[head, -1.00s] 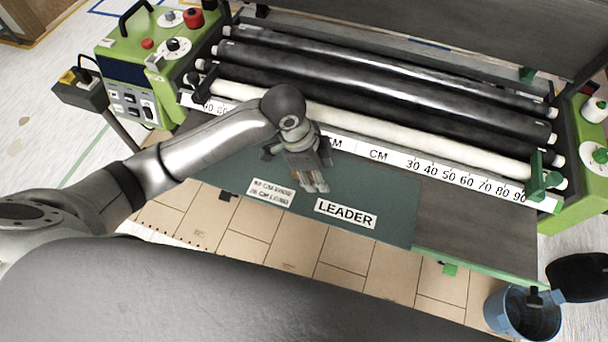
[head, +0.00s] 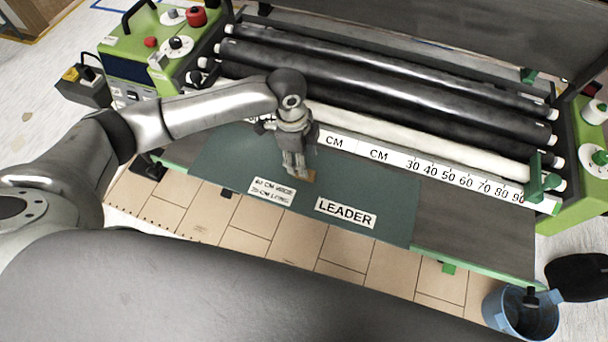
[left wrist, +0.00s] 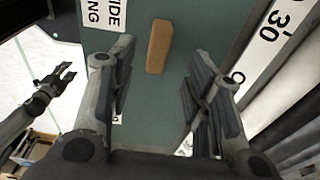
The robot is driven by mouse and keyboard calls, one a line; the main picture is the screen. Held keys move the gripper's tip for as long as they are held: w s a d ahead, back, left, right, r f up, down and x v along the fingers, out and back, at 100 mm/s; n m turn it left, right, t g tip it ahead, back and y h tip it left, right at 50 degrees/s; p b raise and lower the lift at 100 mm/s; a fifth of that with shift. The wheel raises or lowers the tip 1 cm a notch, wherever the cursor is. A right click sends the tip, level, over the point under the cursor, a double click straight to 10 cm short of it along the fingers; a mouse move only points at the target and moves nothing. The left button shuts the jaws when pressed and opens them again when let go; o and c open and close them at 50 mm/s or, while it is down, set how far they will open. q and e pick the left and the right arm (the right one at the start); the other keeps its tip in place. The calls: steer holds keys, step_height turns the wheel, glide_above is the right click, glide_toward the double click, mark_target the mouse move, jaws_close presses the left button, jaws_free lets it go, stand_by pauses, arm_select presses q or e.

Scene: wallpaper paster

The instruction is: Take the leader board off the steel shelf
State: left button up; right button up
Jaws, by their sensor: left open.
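The leader board (head: 385,205) is a flat teal panel with a LEADER label, lying on the grey steel shelf (head: 475,235). A small tan block (head: 311,176) stands on it and shows clearly in the left wrist view (left wrist: 158,46). My left gripper (head: 298,172) points down over the board, beside the block. In the left wrist view its fingers (left wrist: 158,75) are apart with nothing between them, and the block lies just beyond them. My right gripper (left wrist: 63,76) shows small at the left of the left wrist view, its fingers apart and empty.
Rollers and a white centimetre scale (head: 440,172) run behind the board. Green machine housings stand at both ends, with a green clamp (head: 543,180) at the right. A blue bucket (head: 508,310) stands at the lower right. The shelf right of the board is bare.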

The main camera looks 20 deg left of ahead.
arm_select(q)
steer(key=shift+s+d+f+p, duration=0.15)
steer(key=shift+f+p, duration=0.1)
steer(key=shift+f, duration=0.85)
steer(key=shift+w+d+f+p, duration=0.15)
steer(key=shift+f+p, duration=0.1)
steer(key=shift+f, duration=0.85)
steer(key=shift+s, duration=0.1)
jaws_close()
